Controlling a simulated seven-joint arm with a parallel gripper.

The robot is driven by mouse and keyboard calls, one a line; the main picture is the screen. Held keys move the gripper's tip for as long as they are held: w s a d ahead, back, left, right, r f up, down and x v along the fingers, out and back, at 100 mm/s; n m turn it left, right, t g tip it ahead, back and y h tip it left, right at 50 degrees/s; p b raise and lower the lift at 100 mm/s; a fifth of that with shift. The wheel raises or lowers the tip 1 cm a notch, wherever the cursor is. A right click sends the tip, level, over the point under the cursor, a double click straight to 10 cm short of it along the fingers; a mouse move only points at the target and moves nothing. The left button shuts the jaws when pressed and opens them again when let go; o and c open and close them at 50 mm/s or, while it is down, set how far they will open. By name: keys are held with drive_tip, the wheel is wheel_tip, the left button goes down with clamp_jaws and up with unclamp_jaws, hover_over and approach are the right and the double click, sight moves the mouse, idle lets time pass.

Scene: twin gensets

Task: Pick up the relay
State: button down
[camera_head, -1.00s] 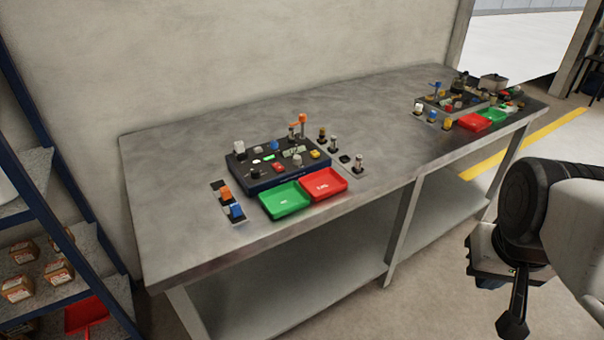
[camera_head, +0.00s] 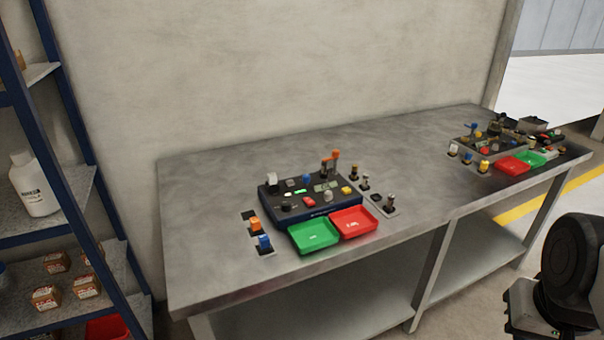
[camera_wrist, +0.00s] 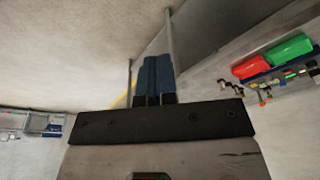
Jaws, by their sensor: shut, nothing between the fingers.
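No part is clearly readable as the relay; the small parts are too small to name surely. On the metal table in the head view, an orange block (camera_head: 255,224) and a blue block (camera_head: 264,243) sit in a strip left of a dark control panel (camera_head: 310,197). Several small knobbed parts (camera_head: 376,196) stand in a strip on the panel's right. My gripper (camera_wrist: 154,62) shows in the wrist view with its blue fingers together and empty. It is apart from the table parts. In the head view, my arm's end is at the lower right, its fingers hidden.
A green tray (camera_head: 314,235) and a red tray (camera_head: 354,222) lie before the panel. A second panel group (camera_head: 500,145) stands at the table's far right. A shelf (camera_head: 84,250) with boxes and a white jug (camera_head: 36,183) is at left. The table (camera_head: 210,190) has bare room at its back left.

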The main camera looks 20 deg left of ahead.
idle(0.3)
drive_tip(key=c, duration=0.8)
unclamp_jaws()
